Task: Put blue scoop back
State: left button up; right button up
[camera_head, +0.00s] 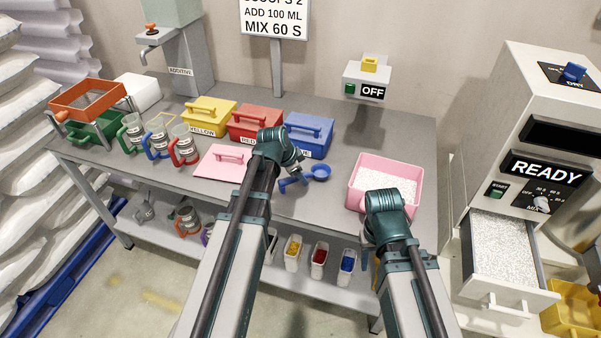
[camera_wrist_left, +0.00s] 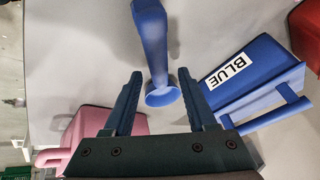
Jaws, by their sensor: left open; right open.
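The blue scoop (camera_head: 320,171) is beside the blue bin on the grey bench; it also shows in the left wrist view (camera_wrist_left: 154,45). My left gripper (camera_wrist_left: 161,73) is open, with a finger on either side of part of the scoop and gaps visible to both. The closed blue bin (camera_head: 309,133), labelled BLUE in the left wrist view (camera_wrist_left: 245,78), stands behind the scoop. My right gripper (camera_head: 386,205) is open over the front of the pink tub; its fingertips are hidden.
The pink tub (camera_head: 357,199) holds white granules. Red (camera_head: 256,121) and yellow (camera_head: 208,115) bins stand left of the blue bin. A pink lid (camera_head: 221,172) lies in front of them. Labelled jugs (camera_head: 184,150) stand at left. The machine's drawer (camera_head: 506,302) is open at right.

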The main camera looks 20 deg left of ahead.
pick_arm(q)
jog(key=p+v, duration=0.9)
jog(key=v, duration=0.2)
jog(key=s+d+f+n+g+y, duration=0.2)
jog(key=s+d+n+g, duration=0.3)
jog(key=s+d, duration=1.1)
jog(key=shift+s+n+y, duration=0.6)
jog(key=shift+s+y, duration=0.2)
jog(key=shift+s, duration=0.45)
jog(key=shift+d+f, duration=0.15)
jog(key=shift+d, duration=0.05)
